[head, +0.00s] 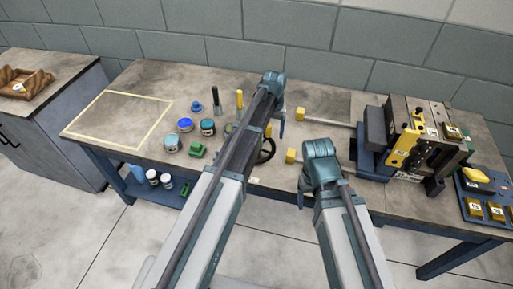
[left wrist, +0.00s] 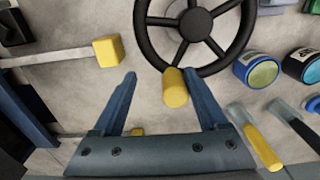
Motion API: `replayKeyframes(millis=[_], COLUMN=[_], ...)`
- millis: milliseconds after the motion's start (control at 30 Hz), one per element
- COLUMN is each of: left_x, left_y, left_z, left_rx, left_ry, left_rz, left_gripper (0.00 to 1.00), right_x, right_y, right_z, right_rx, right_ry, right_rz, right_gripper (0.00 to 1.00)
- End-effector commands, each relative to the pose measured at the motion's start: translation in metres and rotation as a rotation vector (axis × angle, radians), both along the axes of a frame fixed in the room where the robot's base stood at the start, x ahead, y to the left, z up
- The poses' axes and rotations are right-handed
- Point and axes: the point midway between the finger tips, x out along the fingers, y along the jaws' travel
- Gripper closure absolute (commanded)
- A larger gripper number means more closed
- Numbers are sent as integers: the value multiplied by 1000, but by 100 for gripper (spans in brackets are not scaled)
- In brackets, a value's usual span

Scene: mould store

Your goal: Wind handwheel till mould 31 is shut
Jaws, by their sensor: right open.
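The black handwheel (head: 268,150) is on the bench, partly hidden behind my left arm in the head view. The left wrist view shows its spoked rim (left wrist: 193,40) and a yellow knob (left wrist: 175,90) on the rim. My left gripper (left wrist: 158,74) is open, with the knob between its fingers, closer to the right finger; contact is not clear. In the head view, my left gripper (head: 282,122) reaches down beyond the wheel. A mould (head: 425,135) with yellow plates stands at the right; its number is not legible. My right gripper (head: 303,190) is open and empty near the bench front.
Two yellow-ended rods (head: 318,117) point left from the mould side. Several tins (head: 185,125), a green object (head: 197,150) and yellow- and black-handled tools stand left of my arm. A blue tray (head: 485,190) lies far right. A yellow-outlined area (head: 120,118) is clear.

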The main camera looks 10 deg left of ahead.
Motion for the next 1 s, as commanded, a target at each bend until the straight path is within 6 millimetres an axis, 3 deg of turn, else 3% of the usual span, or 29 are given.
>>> replayKeyframes(millis=[500, 1000], left_x=[0, 0], left_y=[2, 3], left_z=[3, 49], left_rx=[1, 2], left_ry=[0, 0], left_rz=[3, 3], left_gripper=[25, 25], right_x=[0, 0], right_y=[0, 0], right_z=[3, 49], right_rx=[0, 0], right_ry=[0, 0], right_rz=[0, 0], right_gripper=[28, 28])
